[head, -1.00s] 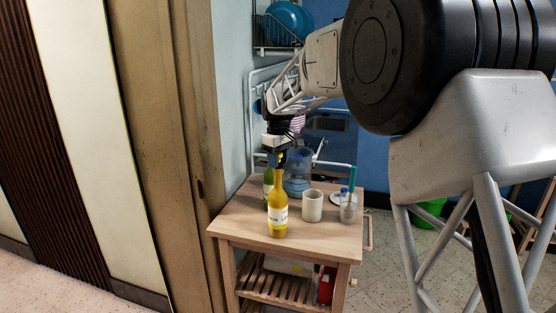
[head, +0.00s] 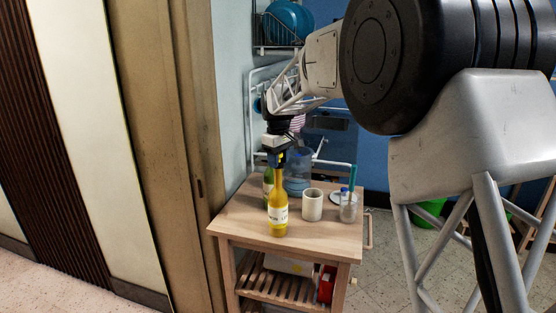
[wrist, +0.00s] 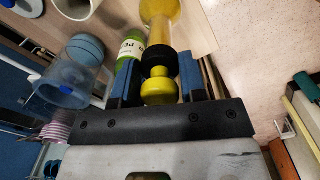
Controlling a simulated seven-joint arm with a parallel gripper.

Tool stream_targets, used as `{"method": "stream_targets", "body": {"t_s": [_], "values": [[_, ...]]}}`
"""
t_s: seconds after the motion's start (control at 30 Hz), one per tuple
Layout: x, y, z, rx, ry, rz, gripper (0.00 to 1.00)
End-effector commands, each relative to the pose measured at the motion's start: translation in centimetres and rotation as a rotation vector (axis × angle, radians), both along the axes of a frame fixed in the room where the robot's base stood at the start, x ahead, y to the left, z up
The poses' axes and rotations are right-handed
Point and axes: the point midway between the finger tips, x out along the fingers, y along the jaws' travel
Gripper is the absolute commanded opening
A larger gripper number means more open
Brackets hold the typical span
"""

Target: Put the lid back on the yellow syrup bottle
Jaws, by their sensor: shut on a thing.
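The yellow syrup bottle (head: 278,214) stands upright with a white label near the front of the small wooden table. My gripper (head: 278,163) points down directly above its neck. In the wrist view, my gripper (wrist: 158,82) is shut on a yellow lid (wrist: 158,91) with a black part (wrist: 154,64), between its blue-padded fingers. The yellow bottle (wrist: 160,22) lies in line beyond the lid. The fingers hide the bottle's mouth in the head view, and I cannot tell whether lid and bottle touch.
A green bottle (head: 268,184) stands just behind and left of the yellow one. A clear blue jug (head: 298,182) is behind it. A white cup (head: 312,206) and a clear jar (head: 348,210) with a brush stand to the right. The table's (head: 245,221) front left is clear.

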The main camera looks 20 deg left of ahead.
Motion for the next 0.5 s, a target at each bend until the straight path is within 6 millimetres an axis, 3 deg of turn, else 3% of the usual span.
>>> {"method": "stream_targets", "body": {"t_s": [0.2,0.23,0.4,0.5], "values": [[0.0,0.0,0.0,0.0,0.0,0.0,0.17],[0.0,0.0,0.0,0.0,0.0,0.0,0.4],[0.0,0.0,0.0,0.0,0.0,0.0,0.66],[0.0,0.0,-0.01,0.0,0.0,0.0,0.68]]}}
